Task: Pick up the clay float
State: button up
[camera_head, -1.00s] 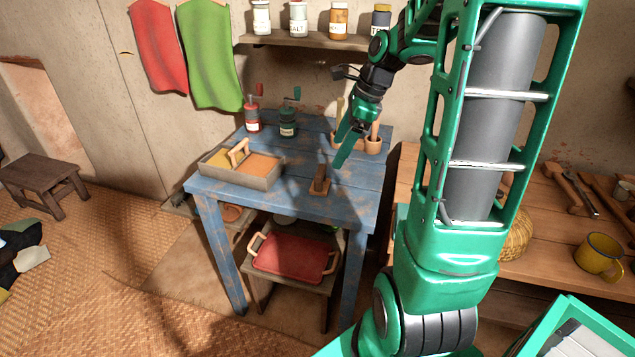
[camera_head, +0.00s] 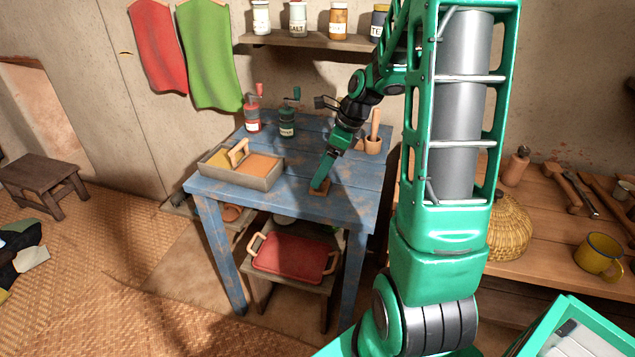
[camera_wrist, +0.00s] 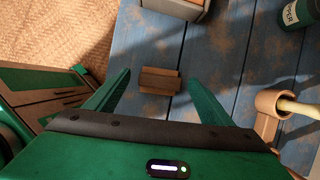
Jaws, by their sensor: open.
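The clay float (camera_head: 313,192) is a small brown block with a raised grip, lying on the blue table (camera_head: 225,194) near its front edge. My gripper (camera_head: 319,184) reaches down over it and hides most of it in the head view. In the wrist view the float (camera_wrist: 160,85) lies between the two green fingers of my gripper (camera_wrist: 159,77), with a gap on each side. The fingers are apart and hold nothing. I cannot tell how far the tips are above the table.
A tray (camera_head: 232,180) with a wooden handle and yellow and orange contents stands left of the float. Red and green grinders (camera_head: 287,124) stand at the back. A mortar with pestle (camera_head: 373,145) is at the right. The table around the float is clear.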

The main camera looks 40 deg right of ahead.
jog(key=shift+x, duration=0.95)
jog(key=c, duration=1.2)
jog(key=shift+o, duration=0.2)
jog(key=shift+r, duration=0.8)
notch_tip(320, 180, up, 3)
jog(key=s+a+r, duration=0.6)
jog(key=s+a, duration=0.1)
jog(key=s, duration=0.2)
jog(key=shift+r, duration=0.2)
jog(key=shift+a, duration=0.1)
